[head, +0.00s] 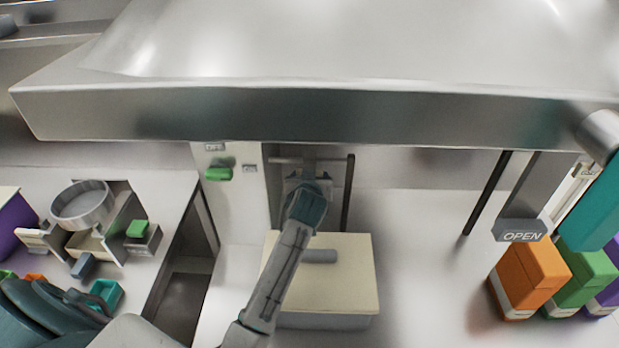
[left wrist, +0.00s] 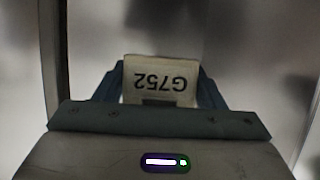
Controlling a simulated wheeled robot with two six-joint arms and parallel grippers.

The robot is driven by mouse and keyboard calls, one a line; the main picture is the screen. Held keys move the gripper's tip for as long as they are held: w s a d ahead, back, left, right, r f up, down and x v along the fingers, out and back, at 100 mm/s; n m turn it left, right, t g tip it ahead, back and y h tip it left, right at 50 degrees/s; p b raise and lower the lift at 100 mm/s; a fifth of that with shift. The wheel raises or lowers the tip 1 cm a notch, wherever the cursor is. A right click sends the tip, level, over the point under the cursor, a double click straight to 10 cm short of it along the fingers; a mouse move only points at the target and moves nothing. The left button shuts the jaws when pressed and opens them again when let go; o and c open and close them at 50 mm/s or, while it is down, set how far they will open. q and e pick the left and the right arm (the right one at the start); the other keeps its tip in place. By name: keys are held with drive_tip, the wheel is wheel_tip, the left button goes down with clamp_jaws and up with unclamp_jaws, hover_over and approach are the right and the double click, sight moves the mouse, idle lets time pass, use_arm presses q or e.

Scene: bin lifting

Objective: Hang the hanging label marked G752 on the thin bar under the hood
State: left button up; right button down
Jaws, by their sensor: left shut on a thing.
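The label marked G752 (left wrist: 160,80) is a small pale card, and its text reads upside down in the left wrist view. My left gripper (left wrist: 157,90) is shut on it, with a blue-grey finger on each side. In the head view my left gripper (head: 308,182) is raised under the hood's front edge, close to the thin bar (head: 279,160). The bar runs level between uprights, partly behind the gripper. I cannot tell whether the label touches the bar. My right gripper is not in view.
The large metal hood (head: 300,115) overhangs the scene. A dark upright (head: 348,195) stands just right of the gripper, and a beige-topped box (head: 350,265) is below. An OPEN sign (head: 522,235) hangs at right above orange (head: 530,275) and green (head: 588,280) boxes.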

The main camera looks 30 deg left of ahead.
use_arm(q)
drive_tip(key=o, duration=1)
drive_tip(key=shift+o, duration=0.2)
drive_tip(key=shift+s, duration=0.1)
drive_tip(key=shift+s+d, duration=0.15)
drive_tip(key=b+v, duration=0.3)
drive_tip(key=v, duration=0.7)
drive_tip(key=shift+s+r, duration=0.15)
drive_tip(key=shift+r, duration=0.05)
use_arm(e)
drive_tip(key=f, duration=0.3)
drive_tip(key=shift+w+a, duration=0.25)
use_arm(q)
drive_tip(key=shift+d, duration=0.15)
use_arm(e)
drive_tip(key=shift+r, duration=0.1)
